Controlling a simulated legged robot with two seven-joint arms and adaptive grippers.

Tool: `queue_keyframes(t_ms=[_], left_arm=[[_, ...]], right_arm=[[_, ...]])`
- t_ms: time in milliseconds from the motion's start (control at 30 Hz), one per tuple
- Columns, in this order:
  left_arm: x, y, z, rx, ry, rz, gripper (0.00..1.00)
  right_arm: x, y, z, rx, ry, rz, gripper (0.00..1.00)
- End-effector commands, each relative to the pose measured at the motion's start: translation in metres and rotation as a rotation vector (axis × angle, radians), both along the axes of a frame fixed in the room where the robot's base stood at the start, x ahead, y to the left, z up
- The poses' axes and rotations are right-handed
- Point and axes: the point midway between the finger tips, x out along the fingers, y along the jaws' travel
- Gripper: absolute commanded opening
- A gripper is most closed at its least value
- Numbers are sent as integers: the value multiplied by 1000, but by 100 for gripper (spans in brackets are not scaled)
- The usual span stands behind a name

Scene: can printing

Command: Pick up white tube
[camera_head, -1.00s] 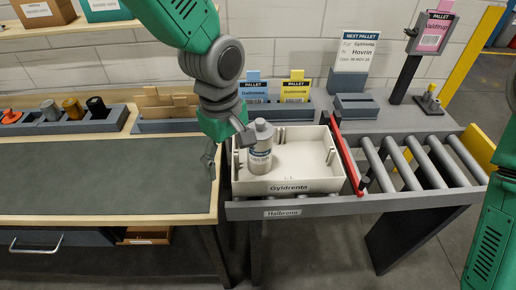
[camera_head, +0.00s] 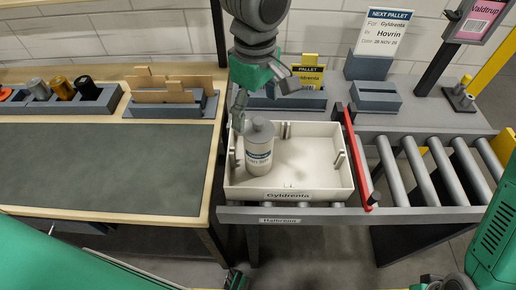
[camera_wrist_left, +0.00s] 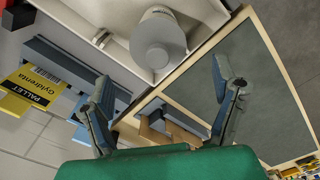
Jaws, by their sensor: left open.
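The dark mat (camera_head: 110,165) on the bench is clear. A divided holder (camera_head: 172,103) with wooden pieces stands behind it. A red bar (camera_head: 354,155) and rollers (camera_head: 420,170) lie right of the crate. A yellow pallet card (camera_head: 309,76) stands behind the crate.

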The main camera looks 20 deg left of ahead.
Motion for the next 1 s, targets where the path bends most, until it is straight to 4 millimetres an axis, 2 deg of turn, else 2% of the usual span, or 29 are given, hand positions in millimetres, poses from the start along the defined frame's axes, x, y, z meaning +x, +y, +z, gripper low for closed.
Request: queue_keyframes(t_ms=[100,367,633,933,967,1000], left_arm=[[0,1,-21,0,3,-1,81],[-1,4,-40,-4,3,0,81],[-2,-2,-78,-2,2,-1,81],[-2,-4,-84,-1,-3,-1,81],[-2,-4,-84,-1,-3,-1,77],[-2,-3,-84,-2,-2,-1,63]], right_arm=[[0,0,1,0,0,-1,40],[0,0,4,0,-1,-1,40],[0,0,10,0,-1,0,40],[0,0,10,0,-1,-1,40],[0,0,10,0,-1,-1,40],[0,0,10,0,-1,-1,40]])
